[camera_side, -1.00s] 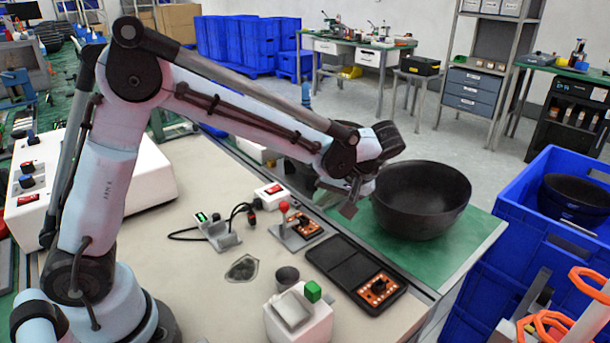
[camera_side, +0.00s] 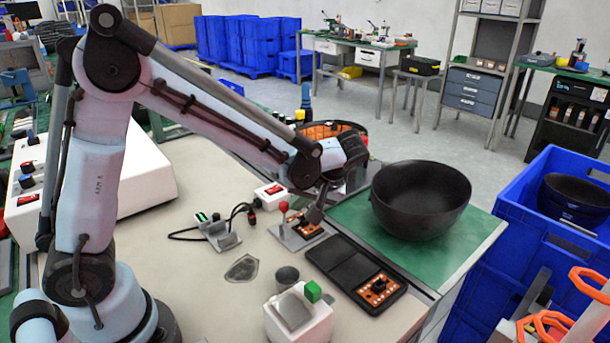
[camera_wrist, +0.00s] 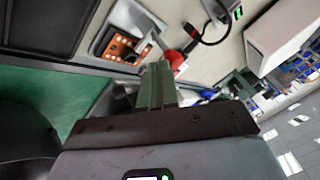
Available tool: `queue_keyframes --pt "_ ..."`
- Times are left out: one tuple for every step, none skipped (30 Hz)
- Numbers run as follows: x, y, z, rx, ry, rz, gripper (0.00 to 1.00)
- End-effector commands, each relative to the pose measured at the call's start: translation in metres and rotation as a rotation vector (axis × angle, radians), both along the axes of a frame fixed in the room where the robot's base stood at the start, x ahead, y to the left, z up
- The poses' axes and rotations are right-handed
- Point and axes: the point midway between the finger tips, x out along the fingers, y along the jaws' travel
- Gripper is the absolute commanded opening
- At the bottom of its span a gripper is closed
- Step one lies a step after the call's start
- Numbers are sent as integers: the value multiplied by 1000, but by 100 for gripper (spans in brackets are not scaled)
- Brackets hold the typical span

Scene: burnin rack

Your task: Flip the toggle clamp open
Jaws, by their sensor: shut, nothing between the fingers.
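The toggle clamp (camera_side: 290,236) sits on the bench, a grey metal base with a red ball (camera_side: 283,207) on its lever and an orange board (camera_side: 311,229) beside it. The lever stands roughly upright in the side view. My gripper (camera_side: 315,216) is shut and empty, low over the board, just right of the red ball. In the wrist view the closed fingertips (camera_wrist: 158,68) point at the clamp. The red ball (camera_wrist: 175,59) shows right beside them, and the orange board (camera_wrist: 124,48) lies beyond to the left. Whether fingers and ball touch I cannot tell.
A black tray (camera_side: 340,262) with another orange board lies in front of the clamp. A dark bowl (camera_side: 420,200) stands on the green mat to the right. A red-switch box (camera_side: 271,195), a cable and a small bracket (camera_side: 222,237) are left of and behind the clamp.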

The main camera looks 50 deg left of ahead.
Motion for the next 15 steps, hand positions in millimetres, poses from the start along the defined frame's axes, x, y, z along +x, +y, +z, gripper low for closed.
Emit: queue_keyframes --pt "-2 0 0 0 -10 -1 0" --pt "-2 0 0 0 -18 -1 0" --pt "-3 0 0 0 -29 0 0" --pt "-3 0 1 0 -35 0 0" --pt "-4 0 1 0 -40 -1 0" --pt "-4 0 1 0 -44 0 0" --pt "-4 0 1 0 -48 0 0" --pt "-5 0 1 1 -51 0 0" --pt "-5 0 1 0 -56 -1 0" --pt "-6 0 1 0 -62 -1 0" --pt "-6 0 1 0 -67 -1 0" --pt "-6 0 1 0 -73 0 0" --pt "-7 0 1 0 -78 -1 0" --pt "-7 0 1 0 -84 -1 0" --pt "-8 0 1 0 -90 0 0"
